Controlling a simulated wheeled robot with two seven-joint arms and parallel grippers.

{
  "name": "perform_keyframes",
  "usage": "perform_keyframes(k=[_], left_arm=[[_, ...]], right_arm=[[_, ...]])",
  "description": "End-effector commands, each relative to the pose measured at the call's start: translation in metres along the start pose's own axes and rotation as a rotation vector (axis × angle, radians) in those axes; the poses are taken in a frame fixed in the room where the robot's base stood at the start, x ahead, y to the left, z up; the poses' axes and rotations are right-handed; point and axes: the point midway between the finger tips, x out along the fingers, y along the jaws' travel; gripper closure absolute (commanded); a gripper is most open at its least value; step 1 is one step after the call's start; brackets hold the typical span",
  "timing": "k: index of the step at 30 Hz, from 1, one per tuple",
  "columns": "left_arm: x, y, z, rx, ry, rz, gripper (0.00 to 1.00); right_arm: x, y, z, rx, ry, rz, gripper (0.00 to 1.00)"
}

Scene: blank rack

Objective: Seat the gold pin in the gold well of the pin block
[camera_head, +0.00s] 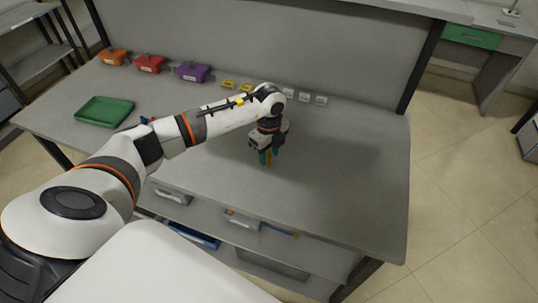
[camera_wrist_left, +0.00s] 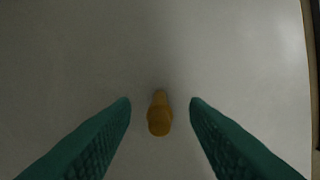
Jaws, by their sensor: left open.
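The gold pin (camera_wrist_left: 159,115) is between the two teal fingers of my open left gripper (camera_wrist_left: 160,105) in the left wrist view, with a gap on each side. It appears to stand upright on the grey table. In the head view my left gripper (camera_head: 268,158) points down close above the middle of the table, and a bit of gold shows between its fingers. I cannot make out the pin block; a small blue and red thing (camera_head: 148,120) shows partly behind my left arm. My right gripper is not in view.
A green tray (camera_head: 104,111) lies at the table's left. Orange (camera_head: 113,57), red (camera_head: 150,64) and purple (camera_head: 194,72) bins stand along the back, with small yellow and white pieces right of them. The table's right side (camera_head: 350,170) is clear.

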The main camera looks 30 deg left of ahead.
Motion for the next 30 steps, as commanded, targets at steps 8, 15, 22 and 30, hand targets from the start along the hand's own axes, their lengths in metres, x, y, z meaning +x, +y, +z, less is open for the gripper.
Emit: perform_keyframes(k=[8,15,22,30], left_arm=[[0.002,0.0,0.0,0.001,0.0,0.001,0.67],[0.001,0.0,0.0,0.001,0.0,0.001,1.0],[0.001,0.0,0.0,0.001,0.0,0.001,1.0],[-0.018,0.001,-0.001,0.002,0.001,0.004,1.0]], right_arm=[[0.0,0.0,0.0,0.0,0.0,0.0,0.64],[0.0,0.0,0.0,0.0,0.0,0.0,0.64],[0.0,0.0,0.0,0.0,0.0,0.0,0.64],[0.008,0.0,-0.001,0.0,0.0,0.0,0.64]])
